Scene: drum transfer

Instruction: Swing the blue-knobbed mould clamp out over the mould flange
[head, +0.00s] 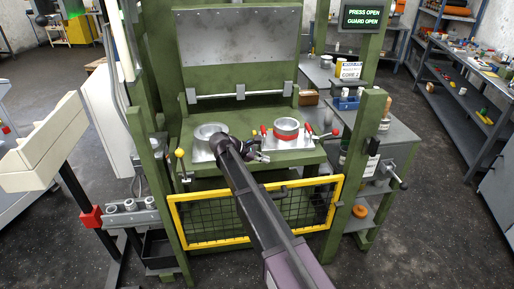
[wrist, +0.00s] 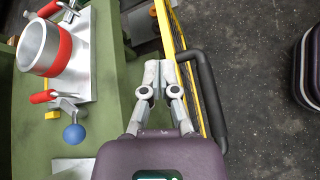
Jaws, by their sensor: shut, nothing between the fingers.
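The metal mould (wrist: 33,46) with a red band stands on a pale plate in the wrist view; it also shows in the head view (head: 287,126). A blue knob (wrist: 74,134) sits on a clamp (wrist: 66,108) at the near corner of that plate, beside a red handle (wrist: 43,97) and a yellow block (wrist: 52,115). My gripper (wrist: 159,68) is shut and empty, to the right of the blue knob and apart from it. In the head view my gripper (head: 262,157) is at the left front of the mould's plate, and I cannot make out the blue knob there.
A yellow guard frame (head: 255,242) with mesh crosses the press front. Its dark handle (wrist: 210,92) is close right of my gripper in the wrist view. A second metal ring (head: 208,132) stands on the left of the green press table (head: 190,170). A sign (head: 363,16) reads PRESS OPEN, GUARD OPEN.

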